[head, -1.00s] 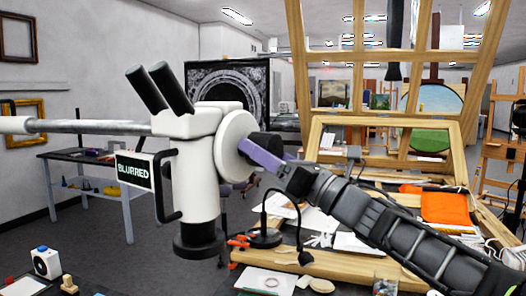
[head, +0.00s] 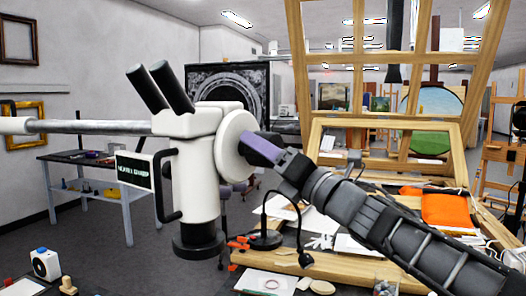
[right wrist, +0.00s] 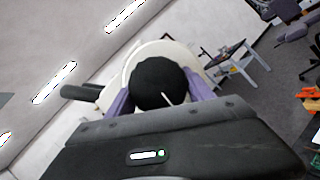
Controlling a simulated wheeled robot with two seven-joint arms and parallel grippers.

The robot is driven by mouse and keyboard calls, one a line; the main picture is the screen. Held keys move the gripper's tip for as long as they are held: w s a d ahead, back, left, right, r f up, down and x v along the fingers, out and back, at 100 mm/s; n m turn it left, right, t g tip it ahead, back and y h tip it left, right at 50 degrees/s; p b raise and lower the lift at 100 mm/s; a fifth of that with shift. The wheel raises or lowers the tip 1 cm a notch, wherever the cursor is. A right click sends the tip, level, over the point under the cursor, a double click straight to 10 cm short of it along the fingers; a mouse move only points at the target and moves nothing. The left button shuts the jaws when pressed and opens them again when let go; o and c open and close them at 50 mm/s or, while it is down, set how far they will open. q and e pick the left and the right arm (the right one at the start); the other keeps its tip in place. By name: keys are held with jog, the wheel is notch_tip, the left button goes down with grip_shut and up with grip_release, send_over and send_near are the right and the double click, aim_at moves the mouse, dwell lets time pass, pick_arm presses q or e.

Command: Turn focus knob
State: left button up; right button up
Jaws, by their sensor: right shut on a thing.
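The white microscope (head: 196,170) has black eyepieces and hangs on a grey boom. Its black focus knob (right wrist: 157,80) has a white line on its face in the right wrist view, and the line is tilted. In the head view my gripper largely covers the knob. My right gripper (head: 262,150) has purple fingers, shut on the knob from both sides; the fingers also show in the right wrist view (right wrist: 160,86). The small black sign (head: 133,172) on the microscope seems to read "NEARLY SHARP". My left gripper is not in view.
A wooden easel frame (head: 385,127) stands behind my right arm. The bench below holds papers, an orange cloth (head: 449,209) and a thin black gooseneck lamp (head: 265,238). A side table (head: 95,160) stands at the left wall.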

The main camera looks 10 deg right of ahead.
jog(key=shift+m+h, duration=0.6)
jog(key=shift+m, duration=0.4)
jog(key=o, duration=1.4)
jog(key=shift+c, duration=0.2)
jog(key=b+v, duration=0.1)
jog(key=v, duration=0.7)
jog(key=shift+w+f, duration=0.1)
jog(key=shift+w, duration=0.05)
